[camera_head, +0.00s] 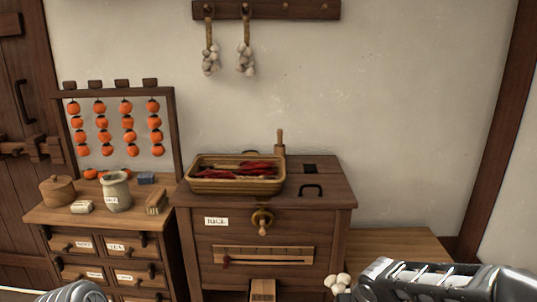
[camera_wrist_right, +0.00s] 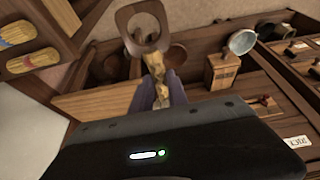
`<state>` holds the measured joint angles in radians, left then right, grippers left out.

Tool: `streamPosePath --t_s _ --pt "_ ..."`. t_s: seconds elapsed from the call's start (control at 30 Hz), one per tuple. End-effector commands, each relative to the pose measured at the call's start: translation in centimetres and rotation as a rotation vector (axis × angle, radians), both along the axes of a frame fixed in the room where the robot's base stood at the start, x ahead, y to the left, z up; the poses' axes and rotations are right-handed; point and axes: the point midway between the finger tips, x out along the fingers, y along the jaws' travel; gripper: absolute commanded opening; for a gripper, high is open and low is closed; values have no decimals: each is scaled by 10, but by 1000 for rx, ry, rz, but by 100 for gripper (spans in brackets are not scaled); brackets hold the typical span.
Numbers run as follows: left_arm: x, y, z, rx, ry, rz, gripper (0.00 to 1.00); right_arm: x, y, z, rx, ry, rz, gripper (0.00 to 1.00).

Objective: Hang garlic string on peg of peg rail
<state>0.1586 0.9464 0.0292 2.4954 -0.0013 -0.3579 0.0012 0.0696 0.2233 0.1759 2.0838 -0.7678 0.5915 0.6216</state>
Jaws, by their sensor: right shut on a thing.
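The dark wooden peg rail (camera_head: 266,11) is on the wall at the top of the head view. Two garlic strings hang from its left pegs, one farther left (camera_head: 210,60) and one beside it (camera_head: 246,60). My right gripper (camera_wrist_right: 160,98) is shut on the braided stem of another garlic string (camera_wrist_right: 154,66). Its brown loop (camera_wrist_right: 143,24) stands above the fingers in the wrist view. Its white bulbs show at the bottom of the head view (camera_head: 337,283), low and far from the rail.
A rice chest (camera_head: 330,190) with a basket of red chillies (camera_head: 238,187) stands below the rail. A small drawer cabinet (camera_head: 100,222) with a jar and a persimmon rack (camera_head: 112,92) is to the left. The wall right of the rail is clear.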

Motion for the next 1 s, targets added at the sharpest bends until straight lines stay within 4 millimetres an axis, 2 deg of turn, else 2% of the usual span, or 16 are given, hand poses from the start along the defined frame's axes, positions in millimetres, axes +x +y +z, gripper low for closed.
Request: streamPosePath --t_s 0.3,0.37,0.47,0.6,0.7,0.8,1.0 --pt "0 0 0 0 0 0 72 1 6 1 1 0 3 0" --pt "0 0 0 0 0 0 72 2 17 1 1 1 8 0" --pt "0 0 0 0 0 0 72 4 45 0 4 5 12 0" --pt "0 0 0 0 0 0 72 3 93 0 2 6 13 0" --pt "0 0 0 0 0 0 72 1 119 0 0 2 9 0" --pt "0 0 0 0 0 0 72 0 129 1 -1 -1 2 0" --pt "0 0 0 0 0 0 72 0 129 1 0 -1 0 0"
